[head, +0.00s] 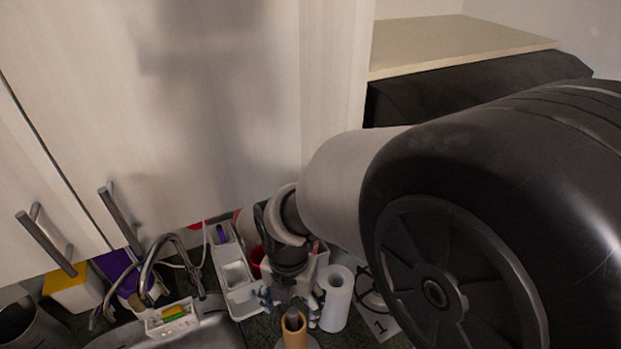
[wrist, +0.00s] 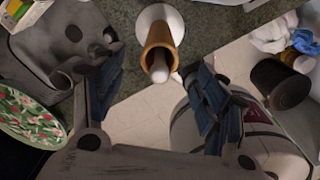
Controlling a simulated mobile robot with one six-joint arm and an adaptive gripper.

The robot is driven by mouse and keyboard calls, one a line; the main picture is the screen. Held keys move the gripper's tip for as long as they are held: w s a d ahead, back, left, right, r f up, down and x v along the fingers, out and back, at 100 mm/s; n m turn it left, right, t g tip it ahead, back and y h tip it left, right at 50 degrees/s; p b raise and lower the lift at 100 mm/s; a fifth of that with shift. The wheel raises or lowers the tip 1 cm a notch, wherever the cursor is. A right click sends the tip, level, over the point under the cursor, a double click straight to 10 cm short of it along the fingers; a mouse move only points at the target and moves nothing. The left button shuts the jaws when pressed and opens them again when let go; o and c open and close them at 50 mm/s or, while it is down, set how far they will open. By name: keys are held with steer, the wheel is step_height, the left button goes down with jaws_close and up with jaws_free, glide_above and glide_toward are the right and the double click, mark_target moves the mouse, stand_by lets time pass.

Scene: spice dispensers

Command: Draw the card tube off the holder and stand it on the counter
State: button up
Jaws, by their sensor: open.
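The card tube (head: 294,338) is an orange-brown hollow cylinder at the bottom of the head view. In the wrist view the card tube (wrist: 152,38) stands around the post of its holder, whose pale rounded tip (wrist: 159,73) shows in the tube's mouth. The holder's white round base (wrist: 172,17) rests on the dark counter. My gripper (wrist: 153,62) is open, with its blue-padded fingers apart on either side of the tube's upper end. I see no clear contact. In the head view my gripper (head: 290,303) hangs above the tube and partly blocks the area behind it.
A white paper roll (head: 336,300) stands close to the right of my gripper. A white rack (head: 236,278) is to the left, then the faucet (head: 150,262) and sink (head: 205,337). Cabinet doors (head: 200,110) hang behind. The counter edge and floor (wrist: 130,115) lie below the tube.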

mark_target(295, 325)
step_height(295, 325, down, 10)
steer(key=shift+b, duration=0.75)
steer(key=shift+c, duration=0.3)
jaws_close()
stand_by(0.5)
